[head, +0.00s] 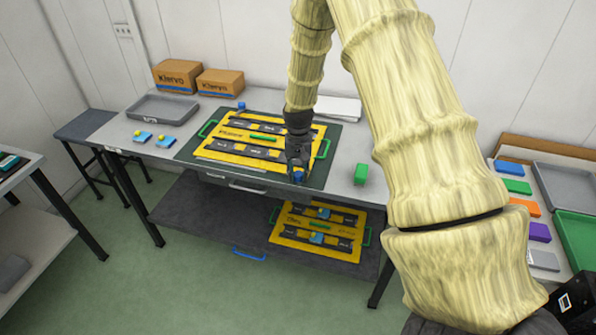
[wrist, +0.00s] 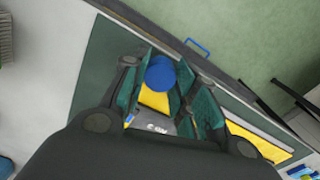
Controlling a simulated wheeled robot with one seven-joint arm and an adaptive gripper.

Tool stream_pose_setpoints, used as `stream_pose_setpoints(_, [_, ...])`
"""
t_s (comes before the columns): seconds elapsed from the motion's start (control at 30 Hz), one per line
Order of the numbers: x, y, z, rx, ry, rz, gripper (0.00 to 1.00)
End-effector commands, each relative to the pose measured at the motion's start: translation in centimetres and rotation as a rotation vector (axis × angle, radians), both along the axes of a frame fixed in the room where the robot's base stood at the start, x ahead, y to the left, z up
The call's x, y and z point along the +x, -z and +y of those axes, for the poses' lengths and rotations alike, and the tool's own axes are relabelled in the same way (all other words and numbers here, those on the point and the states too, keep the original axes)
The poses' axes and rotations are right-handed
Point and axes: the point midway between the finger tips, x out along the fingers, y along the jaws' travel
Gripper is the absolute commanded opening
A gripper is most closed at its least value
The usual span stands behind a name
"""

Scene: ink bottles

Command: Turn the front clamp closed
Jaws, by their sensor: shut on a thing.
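The yellow board (head: 210,152) with dark strips and green handles lies on the dark green mat on the table. The front clamp has a round blue knob (head: 298,177) at the board's front right corner; the knob also shows in the wrist view (wrist: 160,74). My gripper (head: 298,167) points down over that corner and is shut on the knob, with a finger on either side of it. The rest of the clamp is mostly hidden by my fingers. A second blue knob (head: 241,106) stands at the board's back left.
Small blue pieces with yellow tops (head: 142,137), a grey tray (head: 162,109) and two cardboard boxes (head: 176,76) are at the left. A second yellow board (head: 290,235) lies on the lower shelf.

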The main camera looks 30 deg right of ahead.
Motion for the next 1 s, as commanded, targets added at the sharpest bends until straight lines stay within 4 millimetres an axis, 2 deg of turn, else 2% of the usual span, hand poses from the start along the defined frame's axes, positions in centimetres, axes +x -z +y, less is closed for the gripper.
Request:
stream_pose_setpoints(0.6, [0.09, -0.2, -0.12, -0.003, 0.586, -0.002, 0.05])
stream_pose_setpoints(1.0, [0.11, -0.18, -0.07, -0.002, 0.905, -0.002, 0.05])
